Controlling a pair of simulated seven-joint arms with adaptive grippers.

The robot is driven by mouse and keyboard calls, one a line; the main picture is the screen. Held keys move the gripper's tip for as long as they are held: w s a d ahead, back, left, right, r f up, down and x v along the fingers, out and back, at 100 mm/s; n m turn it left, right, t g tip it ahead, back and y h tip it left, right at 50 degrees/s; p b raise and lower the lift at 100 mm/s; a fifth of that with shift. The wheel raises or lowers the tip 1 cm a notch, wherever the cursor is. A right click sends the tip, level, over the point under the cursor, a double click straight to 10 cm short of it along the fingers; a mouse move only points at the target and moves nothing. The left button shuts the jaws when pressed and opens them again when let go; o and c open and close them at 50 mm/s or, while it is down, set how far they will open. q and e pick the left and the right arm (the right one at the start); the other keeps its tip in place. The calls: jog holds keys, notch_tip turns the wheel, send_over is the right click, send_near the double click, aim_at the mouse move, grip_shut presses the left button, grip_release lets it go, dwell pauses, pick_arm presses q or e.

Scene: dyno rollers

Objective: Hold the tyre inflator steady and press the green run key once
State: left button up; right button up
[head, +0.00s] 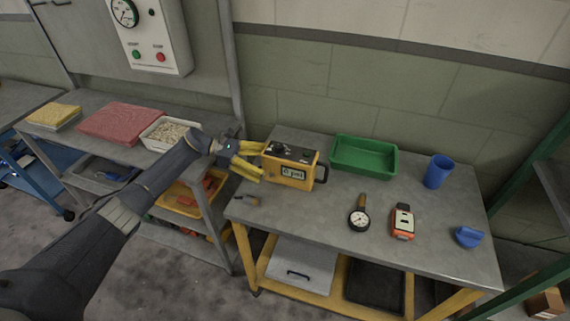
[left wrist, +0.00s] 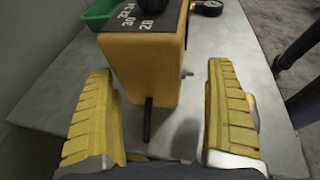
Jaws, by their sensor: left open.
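The tyre inflator is a yellow box (head: 291,167) with a dark top and a small display on its front. It stands upright on the grey bench near the left end. My left gripper (head: 256,161) is open with yellow fingers, just left of the inflator. In the left wrist view the fingers (left wrist: 165,120) are spread wide, with the inflator's narrow side (left wrist: 148,75) ahead between them, apparently not gripped. A black dial and printed numbers show on its top there. I cannot make out a green key on the inflator. My right gripper is not in view.
The bench (head: 330,228) also holds a green tray (head: 364,170) behind, a round gauge (head: 359,218), an orange handheld device (head: 403,222), a blue cup (head: 438,171) and a blue piece (head: 468,237). A wall panel (head: 150,35) has green and red buttons. A side bench stands left.

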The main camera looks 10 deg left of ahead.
aim_at(292, 172)
pick_arm(q)
jog(key=shift+s+d+f, duration=0.2)
jog(key=shift+d+f, duration=0.05)
jog(key=shift+d, duration=0.4)
jog(key=shift+x, duration=4.45)
jog(key=shift+c, duration=0.4)
jog(key=c, duration=0.3)
jog(key=shift+c, duration=0.2)
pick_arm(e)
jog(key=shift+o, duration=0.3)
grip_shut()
